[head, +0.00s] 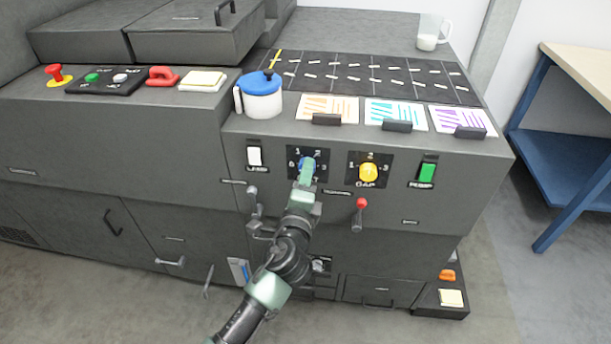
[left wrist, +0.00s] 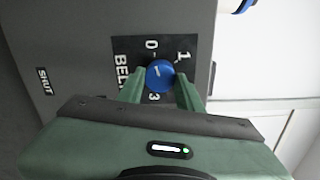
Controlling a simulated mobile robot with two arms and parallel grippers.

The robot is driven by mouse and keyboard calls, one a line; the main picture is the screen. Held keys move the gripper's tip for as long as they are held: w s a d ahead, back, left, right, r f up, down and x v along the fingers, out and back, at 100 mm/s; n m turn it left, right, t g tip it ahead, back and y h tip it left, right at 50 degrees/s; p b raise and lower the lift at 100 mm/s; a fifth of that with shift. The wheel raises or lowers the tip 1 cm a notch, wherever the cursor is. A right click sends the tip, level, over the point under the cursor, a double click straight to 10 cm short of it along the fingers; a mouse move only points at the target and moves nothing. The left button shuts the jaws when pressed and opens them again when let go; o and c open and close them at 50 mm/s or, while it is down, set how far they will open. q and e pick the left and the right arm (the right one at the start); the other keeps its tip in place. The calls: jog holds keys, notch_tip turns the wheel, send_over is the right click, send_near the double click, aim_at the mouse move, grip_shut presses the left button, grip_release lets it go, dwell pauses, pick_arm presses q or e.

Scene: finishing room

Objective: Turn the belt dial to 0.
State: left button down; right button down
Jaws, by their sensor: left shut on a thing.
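The belt dial is a blue round knob (left wrist: 160,75) on a black plate marked BELT, with the numbers 0, 1 and 3 showing in the left wrist view. A short white mark is on the knob's face; I cannot tell for sure which number it points at. In the head view the knob (head: 302,162) is mostly hidden behind my left gripper (head: 305,172). The green fingers of my left gripper (left wrist: 161,90) are on either side of the knob, shut on it. The 2 is hidden in the left wrist view. My right gripper is not in view.
Right of the dial are a yellow GAP dial (head: 369,172) and a green switch (head: 427,173). A white switch (head: 254,157) is on the left. A red-knobbed lever (head: 359,210) sticks out below. A blue-lidded tub (head: 262,95) stands on the ledge above.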

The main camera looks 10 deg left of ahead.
pick_arm(q)
jog(key=c, duration=0.9)
grip_release()
jog(key=shift+c, duration=0.2)
jog(key=s, duration=0.7)
jog(key=shift+s+d+b, duration=0.2)
jog(key=shift+s+b, duration=0.2)
